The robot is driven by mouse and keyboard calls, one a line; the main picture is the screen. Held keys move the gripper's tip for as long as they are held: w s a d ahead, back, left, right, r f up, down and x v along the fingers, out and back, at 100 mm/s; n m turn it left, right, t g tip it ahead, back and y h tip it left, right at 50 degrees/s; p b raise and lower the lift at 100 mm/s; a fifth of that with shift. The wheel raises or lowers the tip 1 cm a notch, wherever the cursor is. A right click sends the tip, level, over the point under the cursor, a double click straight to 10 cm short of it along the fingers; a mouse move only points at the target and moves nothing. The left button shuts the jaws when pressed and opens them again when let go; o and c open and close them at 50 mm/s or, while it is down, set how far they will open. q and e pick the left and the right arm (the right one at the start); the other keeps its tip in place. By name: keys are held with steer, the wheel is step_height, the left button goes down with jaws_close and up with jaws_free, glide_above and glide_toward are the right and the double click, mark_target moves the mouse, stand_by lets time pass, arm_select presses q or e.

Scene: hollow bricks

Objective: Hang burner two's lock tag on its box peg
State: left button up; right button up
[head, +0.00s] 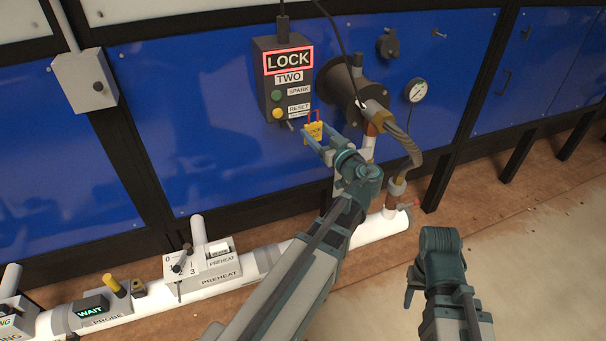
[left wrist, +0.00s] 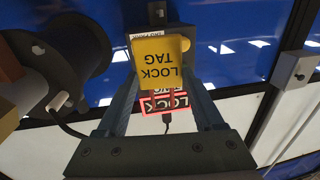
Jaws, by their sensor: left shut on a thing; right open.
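My left gripper (head: 318,143) is shut on the yellow lock tag (head: 314,132), which has a red shackle at its top. In the left wrist view the tag (left wrist: 160,60) sits between the fingers, its lettering upside down, covering part of the box behind. The grey box of burner two (head: 285,75) has a lit red LOCK sign, a TWO label and green and yellow buttons. A small peg (head: 290,125) shows at its lower edge, left of the tag. Tag and peg look apart; the depth gap is unclear. My right gripper (head: 412,292) is low at the right, empty and open.
The burner's dark round housing (head: 342,82) and its hose (head: 400,140) are close right of the tag. A gauge (head: 416,91) is further right. A white pipe (head: 370,230) with PREHEAT and PROBE fittings runs below. The floor at right is clear.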

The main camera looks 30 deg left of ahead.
arm_select(q)
steer(key=a+f+t+b, duration=0.1)
steer(key=a+f+b, duration=0.1)
steer(key=f, duration=0.3)
steer(key=a+f+m+t+h+b, duration=0.1)
steer(key=a+f+b, duration=0.1)
steer(key=f+b, duration=0.2)
steer(key=shift+w+a+f+m+b, duration=0.15)
steer(key=shift+a+f+m+b, duration=0.2)
steer(key=shift+b, duration=0.35)
arm_select(e)
step_height(320, 180, down, 10)
steer(key=shift+r, duration=0.2)
arm_select(q)
steer(key=shift+w, duration=0.1)
steer(key=f+b+x, duration=0.1)
steer(key=f+x, duration=0.1)
steer(key=x, duration=0.7)
steer(key=shift+w+a+b, duration=0.15)
steer(key=shift+b, duration=0.25)
arm_select(e)
steer(key=shift+f, duration=0.95)
